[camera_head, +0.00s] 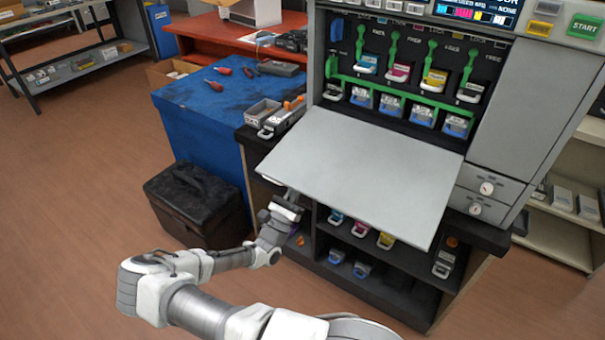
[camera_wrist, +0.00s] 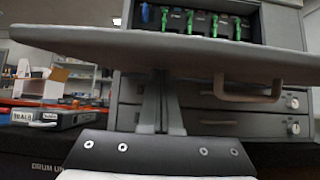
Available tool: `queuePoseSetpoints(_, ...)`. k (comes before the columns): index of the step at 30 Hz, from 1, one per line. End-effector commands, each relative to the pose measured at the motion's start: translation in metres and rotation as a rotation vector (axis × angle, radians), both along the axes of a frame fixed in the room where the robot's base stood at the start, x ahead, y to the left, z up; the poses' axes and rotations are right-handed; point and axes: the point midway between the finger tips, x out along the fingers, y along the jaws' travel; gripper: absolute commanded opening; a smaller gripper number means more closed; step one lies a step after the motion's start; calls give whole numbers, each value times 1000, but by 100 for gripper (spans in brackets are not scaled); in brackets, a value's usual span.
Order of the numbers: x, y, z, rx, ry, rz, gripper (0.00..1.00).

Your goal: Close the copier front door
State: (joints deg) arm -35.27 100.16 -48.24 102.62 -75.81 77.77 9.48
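The copier front door (camera_head: 365,175) is a flat light grey panel. It hangs fully open, about level, in front of the copier (camera_head: 535,95). In the wrist view the door (camera_wrist: 110,42) shows nearly edge-on, with a pale handle (camera_wrist: 248,92) under it, right of my fingers. My gripper (camera_head: 292,192) is at the door's left front edge in the head view. In the wrist view my gripper (camera_wrist: 161,78) has its fingers together, pointing up below the door. Nothing shows between them. I cannot tell whether the tips touch the door.
Colored toner cartridges (camera_head: 400,75) and green levers (camera_head: 432,50) fill the open bay. A dark shelf stand (camera_head: 390,285) with cartridges is below the door. A blue cabinet (camera_head: 200,125) with tools and a black case (camera_head: 198,205) stand left. The floor (camera_head: 65,200) at left is clear.

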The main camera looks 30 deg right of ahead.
Motion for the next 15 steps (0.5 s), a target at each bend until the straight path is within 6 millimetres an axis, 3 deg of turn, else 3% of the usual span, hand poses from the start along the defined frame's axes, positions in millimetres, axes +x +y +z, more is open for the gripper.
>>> queuePoseSetpoints(5, -1, 1, 7, -4, -3, -1, 0)
queuePoseSetpoints(15, -5, 12, 58, -5, -3, 1, 0)
